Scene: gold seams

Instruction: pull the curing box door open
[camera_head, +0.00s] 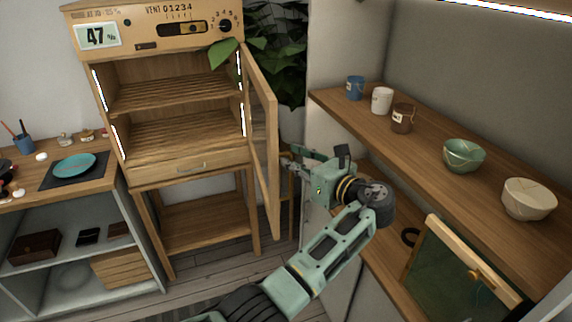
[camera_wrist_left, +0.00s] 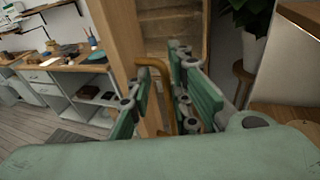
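The wooden curing box (camera_head: 150,45) stands at the upper left in the head view, its two slatted shelves exposed. Its door (camera_head: 271,200) is swung out wide on the right side and seen nearly edge-on. The wrist view shows the door's wooden edge (camera_wrist_left: 119,50) and a curved brass handle (camera_wrist_left: 164,75). My left gripper (camera_head: 291,163) is at the door's outer right side. In the wrist view its fingers (camera_wrist_left: 162,95) stand apart on either side of the handle, with a visible gap. The lower part of the handle is partly hidden by the fingers. My right gripper is not in view.
A wooden shelf (camera_head: 420,135) with cups and bowls runs along the right wall. Below it a framed green panel (camera_head: 452,275) leans close to my arm. A plant (camera_head: 275,50) stands behind the door. A side bench (camera_head: 95,187) is at left; floor is free before the box.

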